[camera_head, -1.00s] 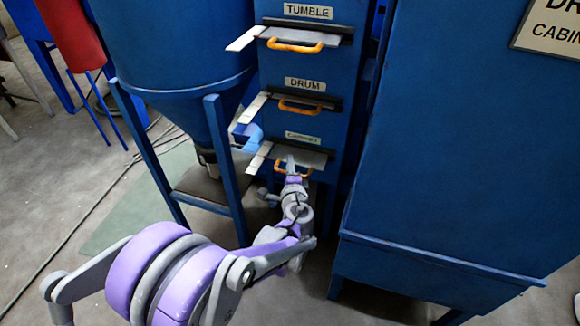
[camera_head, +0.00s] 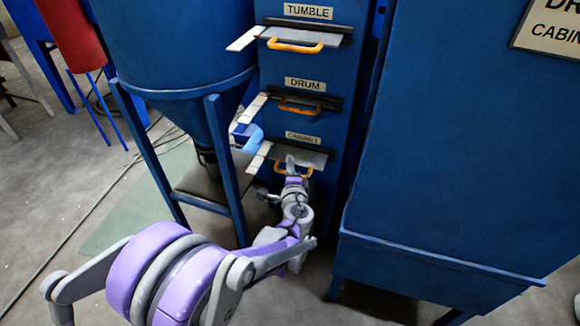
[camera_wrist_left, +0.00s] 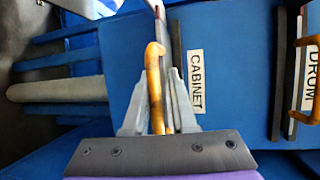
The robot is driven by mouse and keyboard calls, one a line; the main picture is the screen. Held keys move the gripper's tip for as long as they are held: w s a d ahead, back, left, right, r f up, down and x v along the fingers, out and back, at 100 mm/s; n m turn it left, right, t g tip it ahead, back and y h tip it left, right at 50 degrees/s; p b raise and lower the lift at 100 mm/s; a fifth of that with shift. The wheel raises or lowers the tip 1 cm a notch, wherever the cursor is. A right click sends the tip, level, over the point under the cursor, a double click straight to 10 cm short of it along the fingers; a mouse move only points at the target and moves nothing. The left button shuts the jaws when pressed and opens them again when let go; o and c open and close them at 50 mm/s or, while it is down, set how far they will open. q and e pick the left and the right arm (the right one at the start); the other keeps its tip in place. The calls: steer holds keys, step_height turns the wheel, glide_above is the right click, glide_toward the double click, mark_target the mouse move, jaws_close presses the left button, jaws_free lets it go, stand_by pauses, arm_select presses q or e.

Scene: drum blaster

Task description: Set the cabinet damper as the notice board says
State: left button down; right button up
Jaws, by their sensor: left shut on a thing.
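The cabinet damper (camera_head: 312,160) is the lowest of three grey slide plates on a blue column, under a CABINET label (camera_head: 303,138). It has an orange handle (camera_head: 307,173), partly hidden by my gripper. My left gripper (camera_head: 290,168) is at this handle. In the left wrist view the orange handle (camera_wrist_left: 154,95) lies between the fingers of my left gripper (camera_wrist_left: 157,85), which are shut on it. The CABINET label (camera_wrist_left: 196,80) shows beside it. The notice board's text is not readable in these views. My right gripper is not in view.
The drum damper (camera_head: 305,100) and the tumble damper (camera_head: 310,35) are above, each with an orange handle. A blue hopper on legs (camera_head: 225,165) stands close on the left. A large blue cabinet (camera_head: 450,150) with a cut-off sign (camera_head: 550,38) stands on the right.

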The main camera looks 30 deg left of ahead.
arm_select(q)
steer(key=shift+d+f, duration=0.15)
steer(key=shift+f, duration=0.1)
steer(key=s, duration=0.2)
steer(key=s+d, duration=0.1)
steer(key=s, duration=0.2)
steer(key=shift+d+p, duration=0.1)
steer(key=shift+p, duration=0.3)
steer(key=c, duration=0.9)
jaws_free()
steer(key=shift+f, duration=0.1)
